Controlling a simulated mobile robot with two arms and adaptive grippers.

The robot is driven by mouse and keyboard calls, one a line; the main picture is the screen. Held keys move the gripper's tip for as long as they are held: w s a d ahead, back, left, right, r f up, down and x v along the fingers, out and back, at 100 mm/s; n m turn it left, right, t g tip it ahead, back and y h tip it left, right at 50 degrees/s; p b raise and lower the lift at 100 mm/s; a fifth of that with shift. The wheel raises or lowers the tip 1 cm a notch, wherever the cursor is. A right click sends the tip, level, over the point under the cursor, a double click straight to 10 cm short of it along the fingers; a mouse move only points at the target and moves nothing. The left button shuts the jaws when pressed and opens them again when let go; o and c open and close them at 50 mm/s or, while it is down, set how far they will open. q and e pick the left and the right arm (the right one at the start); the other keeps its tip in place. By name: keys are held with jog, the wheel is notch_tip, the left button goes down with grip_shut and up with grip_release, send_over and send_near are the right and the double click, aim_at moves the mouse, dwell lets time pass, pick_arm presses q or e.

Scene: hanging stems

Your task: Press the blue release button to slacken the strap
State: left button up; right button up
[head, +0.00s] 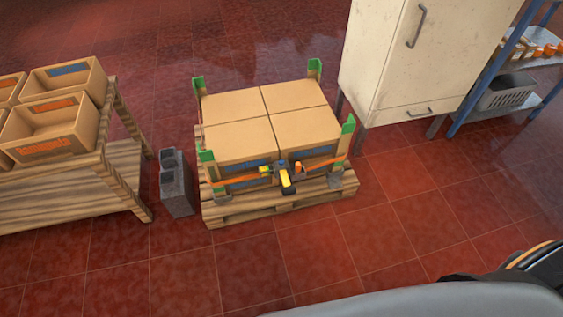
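An orange strap (327,163) runs across the front of a stack of cardboard boxes (258,137) on a wooden pallet (285,204). At the middle of the strap sits a ratchet buckle (286,184) with yellow and black parts and a small orange part beside it. The strap appears taut against the boxes. Neither of my grippers is in the head view.
Green-capped corner posts (347,124) stand around the boxes. A grey concrete block (175,182) stands left of the pallet, beside a wooden bench (115,178) with cardboard bins. A cream cabinet (390,60) and a blue-framed shelf (490,75) stand behind right. Red floor in front is clear.

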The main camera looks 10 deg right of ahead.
grip_shut()
dwell(1.1)
